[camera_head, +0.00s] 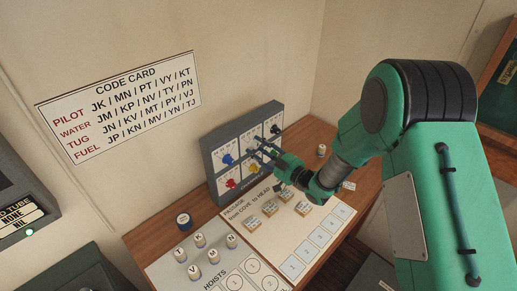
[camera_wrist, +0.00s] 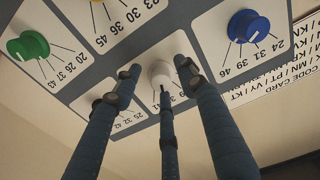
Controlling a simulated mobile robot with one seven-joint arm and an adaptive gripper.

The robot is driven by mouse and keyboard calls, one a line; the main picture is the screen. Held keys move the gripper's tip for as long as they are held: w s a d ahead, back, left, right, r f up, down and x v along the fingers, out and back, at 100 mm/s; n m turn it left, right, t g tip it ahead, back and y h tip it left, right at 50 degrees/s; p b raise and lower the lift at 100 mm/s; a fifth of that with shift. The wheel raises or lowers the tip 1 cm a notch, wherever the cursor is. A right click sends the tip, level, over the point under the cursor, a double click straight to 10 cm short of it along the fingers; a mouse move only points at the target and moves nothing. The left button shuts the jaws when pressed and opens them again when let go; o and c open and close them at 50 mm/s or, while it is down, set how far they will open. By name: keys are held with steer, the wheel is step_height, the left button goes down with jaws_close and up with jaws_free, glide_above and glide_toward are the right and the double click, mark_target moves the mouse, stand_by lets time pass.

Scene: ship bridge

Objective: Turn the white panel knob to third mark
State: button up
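The white knob (camera_wrist: 160,72) sits on the grey panel (camera_wrist: 82,88), on a white plate with numbers and radiating lines. In the wrist view the panel appears upside down. The knob's pointer is covered by a finger, and I cannot tell which mark it faces. My gripper (camera_wrist: 159,79) has its three dark fingers spread around the knob, with gaps at both sides and one finger below. In the head view my gripper (camera_head: 252,150) reaches the front of the panel (camera_head: 219,142) from the right and hides the white knob.
A yellow knob (camera_head: 252,168) and a red knob (camera_head: 231,183) show on the panel. Several blocks and round lettered pieces lie on the wooden desk (camera_head: 157,236) below. A code card (camera_head: 120,106) hangs on the wall.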

steer(key=v, duration=1.2)
stand_by(0.6)
steer(key=w+d+r+m+h, duration=0.3)
steer(key=w+d+r+h, duration=0.1)
steer(key=d+r+h, duration=0.35)
steer(key=s+d+r+m+h, duration=0.3)
steer(key=s+d+r+h, duration=0.25)
steer(key=d+r, duration=0.25)
steer(key=s+a+r+m+g, duration=0.1)
steer(key=s+r+m+g, duration=0.1)
steer(key=s, duration=1.4)
steer(key=s+a+r+m+g, duration=0.1)
steer(key=s+g, duration=0.4)
steer(key=s, duration=1.1)
steer(key=shift+a+r+m, duration=0.2)
steer(key=shift+r+m, duration=0.3)
steer(key=shift+m, duration=0.5)
